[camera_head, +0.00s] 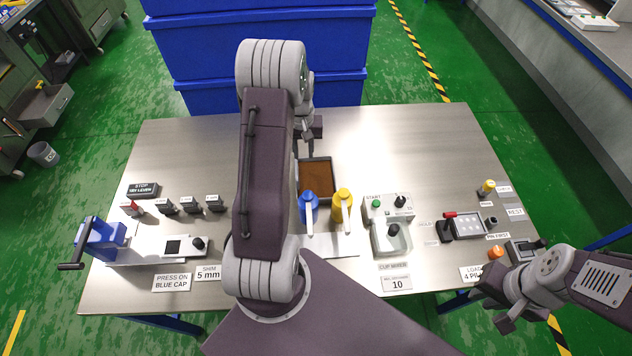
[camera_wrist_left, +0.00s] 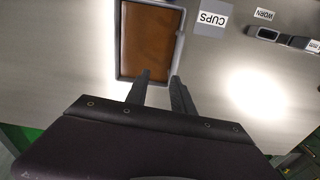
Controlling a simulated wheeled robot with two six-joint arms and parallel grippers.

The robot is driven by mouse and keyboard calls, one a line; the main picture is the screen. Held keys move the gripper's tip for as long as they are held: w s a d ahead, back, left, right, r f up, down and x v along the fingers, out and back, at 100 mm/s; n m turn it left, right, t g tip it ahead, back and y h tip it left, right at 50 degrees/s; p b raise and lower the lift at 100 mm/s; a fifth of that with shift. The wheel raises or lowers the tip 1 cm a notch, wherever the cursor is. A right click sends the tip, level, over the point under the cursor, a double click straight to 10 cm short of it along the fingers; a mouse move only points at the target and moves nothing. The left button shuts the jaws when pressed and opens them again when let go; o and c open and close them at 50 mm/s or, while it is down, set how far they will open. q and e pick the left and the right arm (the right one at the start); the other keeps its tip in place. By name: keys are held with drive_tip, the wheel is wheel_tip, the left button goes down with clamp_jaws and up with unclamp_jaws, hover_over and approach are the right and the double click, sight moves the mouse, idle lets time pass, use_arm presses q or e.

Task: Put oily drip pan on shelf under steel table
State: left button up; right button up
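The drip pan (camera_head: 317,168) is a rectangular grey tray with a brown oily inside, lying on the steel table (camera_head: 400,140). My left arm covers its left side in the head view. In the left wrist view the pan (camera_wrist_left: 150,38) lies just beyond my left gripper (camera_wrist_left: 160,78). Its fingers are apart and empty, with the tips over the pan's near end; I cannot tell whether they touch it. My left gripper (camera_head: 314,128) is partly hidden in the head view. My right gripper (camera_head: 490,302) is at the table's front right, its fingers unclear. The shelf under the table is hidden.
A blue bottle (camera_head: 308,205) and a yellow bottle (camera_head: 343,205) stand close before the pan. A cup mixer (camera_head: 391,235) is right of them, a blue cranked device (camera_head: 100,240) at the left. Blue bins (camera_head: 200,60) stand behind the table. The table's back right is clear.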

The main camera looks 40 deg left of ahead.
sight(315, 176)
use_arm(q)
drive_tip(key=shift+s+a+f+n+g, duration=0.3)
drive_tip(key=shift+s+a+f+n, duration=0.1)
drive_tip(key=shift+s+a+f, duration=0.7)
drive_tip(key=f, duration=0.3)
drive_tip(key=shift+s+d+p, duration=0.25)
drive_tip(key=shift+d+p, duration=0.1)
drive_tip(key=shift+a+f, duration=0.1)
drive_tip(key=shift+a, duration=0.05)
drive_tip(key=shift+f, duration=0.35)
drive_tip(key=f, duration=0.2)
drive_tip(key=f+p, duration=0.1)
drive_tip(key=shift+s+d+f, duration=0.3)
drive_tip(key=shift+d+f, duration=0.1)
drive_tip(key=shift+w+a+f, duration=0.1)
drive_tip(key=shift+f, duration=0.2)
clamp_jaws()
drive_tip(key=shift+r, duration=0.1)
